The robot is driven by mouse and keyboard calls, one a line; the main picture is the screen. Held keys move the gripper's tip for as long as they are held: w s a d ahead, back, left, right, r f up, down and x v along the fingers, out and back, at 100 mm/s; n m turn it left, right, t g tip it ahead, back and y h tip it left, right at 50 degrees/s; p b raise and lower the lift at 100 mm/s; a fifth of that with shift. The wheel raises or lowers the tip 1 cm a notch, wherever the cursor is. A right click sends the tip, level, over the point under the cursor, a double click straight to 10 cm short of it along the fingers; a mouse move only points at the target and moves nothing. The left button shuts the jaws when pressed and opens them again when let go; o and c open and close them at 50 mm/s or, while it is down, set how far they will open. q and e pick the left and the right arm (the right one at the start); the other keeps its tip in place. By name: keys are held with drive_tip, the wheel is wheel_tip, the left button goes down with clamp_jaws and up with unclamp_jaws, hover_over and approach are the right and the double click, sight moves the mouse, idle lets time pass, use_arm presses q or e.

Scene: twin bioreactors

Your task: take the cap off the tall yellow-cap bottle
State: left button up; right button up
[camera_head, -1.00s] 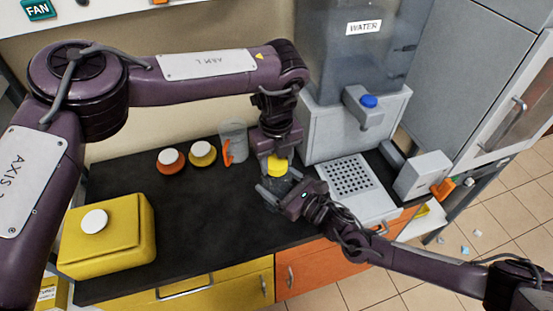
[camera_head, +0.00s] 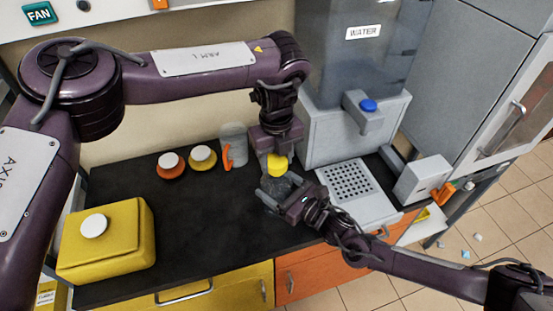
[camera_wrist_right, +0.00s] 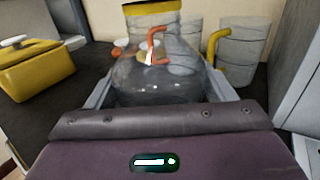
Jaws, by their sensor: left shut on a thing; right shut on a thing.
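The tall bottle (camera_head: 274,187) is clear and stands upright on the dark worktop. It also fills the middle of the right wrist view (camera_wrist_right: 155,78). My right gripper (camera_head: 275,192) is shut on its body from the front right, with a finger on each side. The yellow cap (camera_head: 277,164) is at the top of the bottle, and its lower part shows at the top edge of the right wrist view (camera_wrist_right: 150,8). My left gripper (camera_head: 276,153) points down from above and is shut on the cap. Its fingertips are mostly hidden. I cannot tell whether the cap still touches the neck.
A jug with an orange handle (camera_head: 233,143) stands close behind left. Two low white-topped containers, orange (camera_head: 171,163) and yellow (camera_head: 202,155), are farther left. A yellow box (camera_head: 107,238) is at front left. The water dispenser (camera_head: 355,125) stands right. The middle worktop is clear.

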sight(276, 160)
use_arm(q)
drive_tip(key=shift+r, duration=2.05)
use_arm(e)
drive_tip(key=o, duration=1.9)
use_arm(q)
drive_tip(key=shift+f, duration=0.2)
use_arm(e)
drive_tip(key=shift+s+d+f, duration=0.1)
drive_tip(key=shift+s+d, duration=0.2)
drive_tip(key=shift+d, duration=0.05)
use_arm(q)
wheel_tip(276, 160, down, 2)
drive_tip(key=shift+f+b, duration=0.1)
drive_tip(key=shift+b, duration=1.15)
drive_tip(key=shift+f, duration=0.1)
use_arm(e)
drive_tip(key=shift+v, duration=5.5)
